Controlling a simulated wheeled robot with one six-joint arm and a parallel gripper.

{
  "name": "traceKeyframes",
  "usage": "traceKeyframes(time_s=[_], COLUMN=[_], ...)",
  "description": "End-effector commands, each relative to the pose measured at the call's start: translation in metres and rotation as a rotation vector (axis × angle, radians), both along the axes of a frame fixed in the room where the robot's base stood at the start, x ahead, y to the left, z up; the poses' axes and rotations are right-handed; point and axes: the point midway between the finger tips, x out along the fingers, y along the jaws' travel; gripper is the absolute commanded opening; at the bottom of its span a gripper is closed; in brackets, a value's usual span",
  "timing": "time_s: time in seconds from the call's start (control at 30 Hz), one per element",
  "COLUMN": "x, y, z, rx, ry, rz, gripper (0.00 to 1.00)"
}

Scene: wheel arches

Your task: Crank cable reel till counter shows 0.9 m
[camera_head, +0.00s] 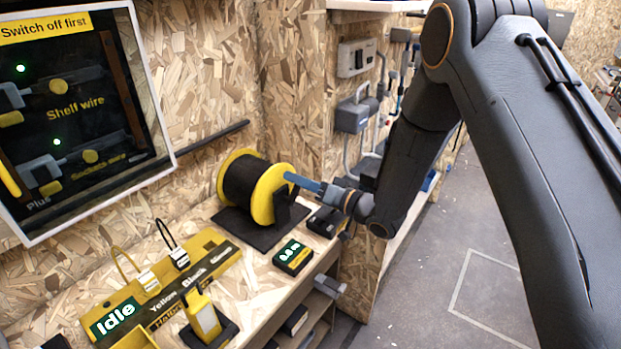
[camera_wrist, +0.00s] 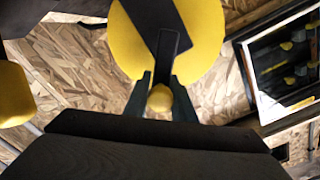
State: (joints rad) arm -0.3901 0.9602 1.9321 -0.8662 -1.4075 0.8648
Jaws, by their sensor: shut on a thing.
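The cable reel (camera_head: 246,180), a black drum between yellow flanges, stands on a dark base plate on the bench. Its near flange also shows in the wrist view (camera_wrist: 206,30), with a black crank arm (camera_wrist: 172,55) across it. My gripper (camera_head: 291,178) is at that flange, its blue fingers partly hiding the crank. In the wrist view my gripper (camera_wrist: 161,92) is shut on the yellow crank knob (camera_wrist: 160,99), one finger on each side.
A yellow board (camera_head: 165,282) with labels and wire plugs lies left, beside a lit "Idle" display (camera_head: 112,315). A yellow tool (camera_head: 203,315) stands near the bench edge. A white-framed panel (camera_head: 85,110) hangs on the chipboard wall. Open floor (camera_head: 480,285) lies right.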

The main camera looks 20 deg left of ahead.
Motion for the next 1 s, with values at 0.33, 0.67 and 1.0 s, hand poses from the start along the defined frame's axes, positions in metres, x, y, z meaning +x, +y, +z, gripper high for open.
traceKeyframes(time_s=[0.33,0.67,1.0], x=[0.001,0.004,0.004], y=[0.007,0.006,0.006], z=[-0.011,-0.014,-0.014], rx=[0.064,0.089,0.09], ry=[0.196,0.275,0.273], rz=[0.017,0.017,0.017], gripper=[0.0,0.0,0.4])
